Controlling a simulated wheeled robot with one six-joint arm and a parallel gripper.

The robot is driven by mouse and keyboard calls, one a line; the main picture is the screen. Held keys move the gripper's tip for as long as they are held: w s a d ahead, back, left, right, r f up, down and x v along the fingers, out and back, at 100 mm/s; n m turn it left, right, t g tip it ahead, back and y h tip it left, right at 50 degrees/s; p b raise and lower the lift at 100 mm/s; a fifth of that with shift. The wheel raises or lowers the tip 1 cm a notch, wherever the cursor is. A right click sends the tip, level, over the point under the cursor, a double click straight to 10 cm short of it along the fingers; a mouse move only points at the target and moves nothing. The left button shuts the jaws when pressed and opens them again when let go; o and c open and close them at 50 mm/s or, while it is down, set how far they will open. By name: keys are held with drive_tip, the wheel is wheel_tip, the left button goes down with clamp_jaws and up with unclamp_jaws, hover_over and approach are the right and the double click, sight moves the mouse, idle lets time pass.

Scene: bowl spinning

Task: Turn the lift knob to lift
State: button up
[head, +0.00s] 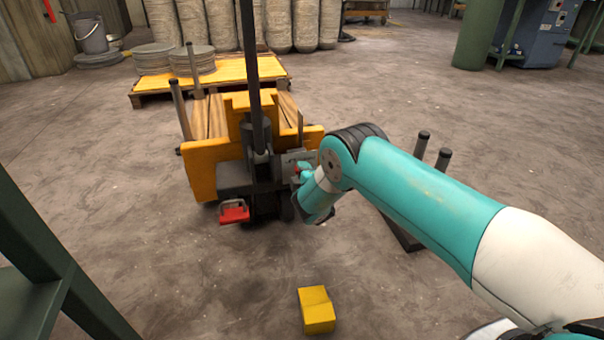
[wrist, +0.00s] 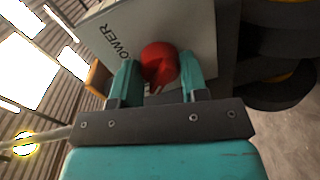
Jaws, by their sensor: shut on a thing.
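The red round knob (wrist: 158,62) sits on a light grey panel (wrist: 190,28), which carries dark lettering reading "OWER", its start cut off or hidden. My gripper (wrist: 160,72) has its two teal fingers on either side of the knob and is shut on it. In the head view, my gripper (head: 304,172) is at the panel (head: 297,156) on the yellow lift truck (head: 203,168), where a bit of red shows. The fingertips are too small there to make out well, and my arm covers part of the truck's right side.
A red pedal (head: 234,211) sticks out low at the truck's front. A dark mast (head: 250,70) rises from it. A green frame (head: 45,265) stands at left. A pallet (head: 230,75) with stacked discs is behind.

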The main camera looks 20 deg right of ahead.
drive_tip(key=shift+a, duration=0.15)
drive_tip(key=o, duration=0.9)
drive_tip(key=s+p, duration=0.5)
drive_tip(key=p, duration=0.1)
drive_tip(key=s+p, duration=0.6)
drive_tip(key=p, duration=0.1)
drive_tip(key=s+r+p, duration=0.1)
drive_tip(key=s+p, duration=0.5)
drive_tip(key=shift+s, duration=0.2)
drive_tip(key=shift+r, duration=0.1)
